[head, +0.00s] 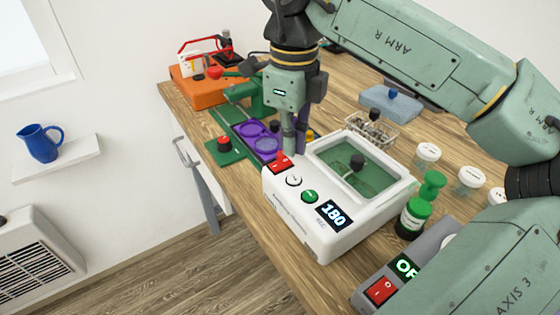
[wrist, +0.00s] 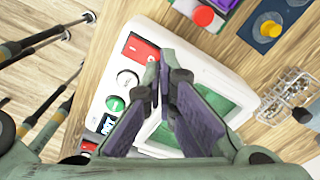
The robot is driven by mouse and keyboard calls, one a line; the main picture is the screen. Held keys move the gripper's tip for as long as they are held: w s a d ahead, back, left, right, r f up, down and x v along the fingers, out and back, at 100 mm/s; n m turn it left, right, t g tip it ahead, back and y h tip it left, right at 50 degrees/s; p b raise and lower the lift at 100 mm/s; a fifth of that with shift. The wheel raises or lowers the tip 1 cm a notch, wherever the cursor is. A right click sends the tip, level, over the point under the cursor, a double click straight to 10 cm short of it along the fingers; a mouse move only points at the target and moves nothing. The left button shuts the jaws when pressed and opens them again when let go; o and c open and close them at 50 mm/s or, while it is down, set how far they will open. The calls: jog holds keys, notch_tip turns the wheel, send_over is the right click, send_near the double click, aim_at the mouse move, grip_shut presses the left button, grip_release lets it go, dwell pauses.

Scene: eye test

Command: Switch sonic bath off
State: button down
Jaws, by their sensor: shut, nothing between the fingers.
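The sonic bath (head: 290,219) is a white box on the wooden table, with a green-tinted tank under a clear lid. Its front panel has a red rocker switch (head: 279,165), a white round button, a green round button (head: 309,196) and a lit display reading 180 (head: 333,214). In the wrist view the red switch (wrist: 139,49) is beside my fingertips. My gripper (head: 291,152) is shut and empty, pointing down close to the switch. In the wrist view my gripper (wrist: 163,70) is over the panel's inner edge; I cannot tell whether it touches anything.
A grey device with a red switch (head: 381,291) and a partly hidden display stands at the lower right. A green-capped bottle (head: 412,219) and white-lidded jars (head: 428,153) stand right of the bath. A purple rack (head: 262,143) and orange case (head: 198,92) are behind.

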aim_at(290, 162)
jog(key=shift+f+b, duration=0.55)
jog(key=shift+f, duration=0.2)
jog(key=shift+r, duration=0.15)
notch_tip(290, 162, up, 7)
jog(key=p, duration=0.5)
dwell(0.4)
jog(key=shift+s+f, duration=0.1)
jog(key=shift+f, duration=0.1)
